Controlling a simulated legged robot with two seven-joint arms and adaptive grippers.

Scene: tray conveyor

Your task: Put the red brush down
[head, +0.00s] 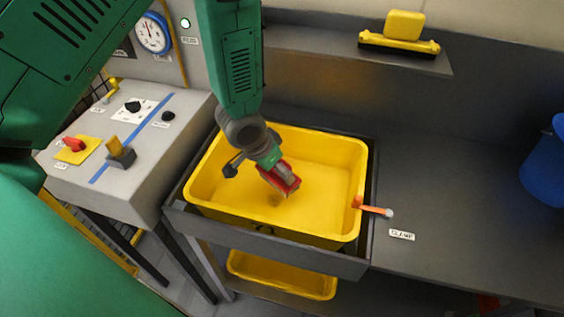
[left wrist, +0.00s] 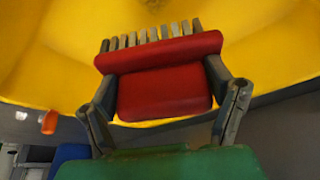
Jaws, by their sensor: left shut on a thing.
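The red brush (head: 279,178) is held over the inside of the yellow tray (head: 320,140) in the head view. In the left wrist view the brush (left wrist: 160,75) shows its red body and grey bristles, with the yellow tray floor (left wrist: 60,50) behind it. My left gripper (head: 275,168) is shut on the brush; its two grey fingers (left wrist: 165,98) stand on either side of the red body. I cannot tell whether the bristles touch the tray floor. My right gripper is not in view.
An orange clamp lever (head: 374,208) is at the tray's right edge. A control panel (head: 125,135) with switches stands left. A second yellow tray (head: 280,275) is below. A shelf (head: 340,50) holds a yellow object (head: 402,32). The grey counter on the right (head: 450,200) is mostly clear.

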